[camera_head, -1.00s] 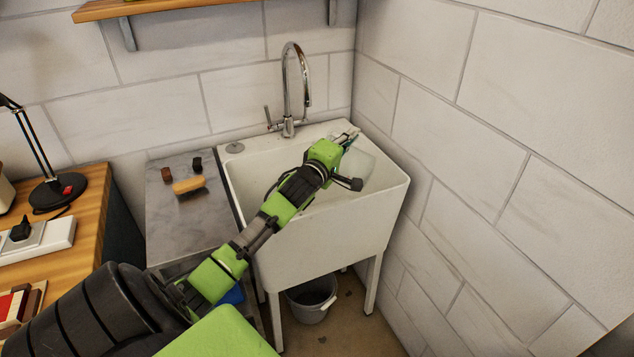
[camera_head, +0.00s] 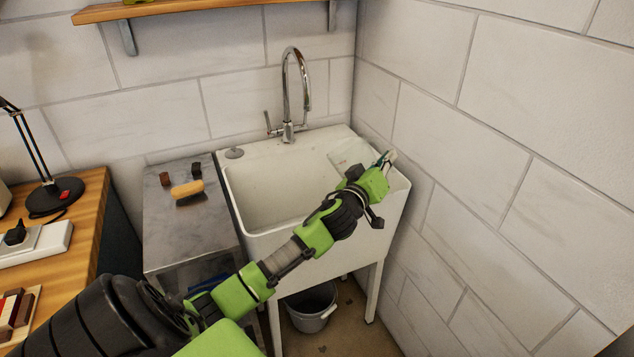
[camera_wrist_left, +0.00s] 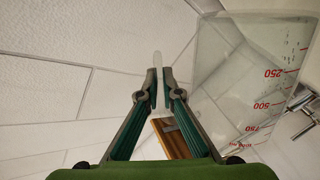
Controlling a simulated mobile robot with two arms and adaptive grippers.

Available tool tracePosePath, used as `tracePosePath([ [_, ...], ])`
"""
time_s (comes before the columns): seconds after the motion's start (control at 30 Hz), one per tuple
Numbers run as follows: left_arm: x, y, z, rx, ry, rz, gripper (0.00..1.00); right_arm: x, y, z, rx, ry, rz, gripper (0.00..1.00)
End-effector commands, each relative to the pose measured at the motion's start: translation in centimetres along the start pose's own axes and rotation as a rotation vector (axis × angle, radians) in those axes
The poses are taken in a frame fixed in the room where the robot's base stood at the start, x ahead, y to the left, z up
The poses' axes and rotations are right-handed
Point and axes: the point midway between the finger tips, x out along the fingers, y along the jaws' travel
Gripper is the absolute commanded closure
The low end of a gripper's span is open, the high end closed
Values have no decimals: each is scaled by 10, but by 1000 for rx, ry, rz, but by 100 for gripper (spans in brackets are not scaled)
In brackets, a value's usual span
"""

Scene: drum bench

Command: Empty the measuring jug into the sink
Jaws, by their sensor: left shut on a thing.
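The measuring jug (camera_head: 350,152) is clear, with red marks. In the head view it shows faintly over the sink's back right part, tilted on its side, partly hidden by my gripper. In the left wrist view the jug (camera_wrist_left: 245,75) fills the right side. My left gripper (camera_head: 386,160) is above the sink's right rim; in the wrist view its fingers (camera_wrist_left: 158,85) are shut on the jug's clear handle. No liquid stream shows; a few drop-like specks are on the jug wall. The white sink (camera_head: 262,205) stands in the corner, its basin partly behind my arm. My right gripper is out of view.
A chrome tap (camera_head: 288,95) rises at the sink's back edge, left of the jug. The block wall (camera_head: 470,150) is close to the right of my gripper. A grey side table (camera_head: 165,235) with a brush (camera_head: 188,190) is left. A bucket (camera_head: 312,308) stands below.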

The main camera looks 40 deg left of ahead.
Motion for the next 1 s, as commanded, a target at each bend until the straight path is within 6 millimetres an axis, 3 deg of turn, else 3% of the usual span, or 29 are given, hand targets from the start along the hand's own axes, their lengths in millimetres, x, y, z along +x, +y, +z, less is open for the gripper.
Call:
tracePosePath([
  [0.5, 2, 16, 63, 496, -18, 4, 100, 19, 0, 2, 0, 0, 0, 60],
  [0.7, 2, 14, 74, 634, -22, 5, 100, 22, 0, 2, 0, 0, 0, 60],
  [1.0, 2, 14, 78, 686, -24, 5, 100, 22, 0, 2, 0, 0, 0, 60],
])
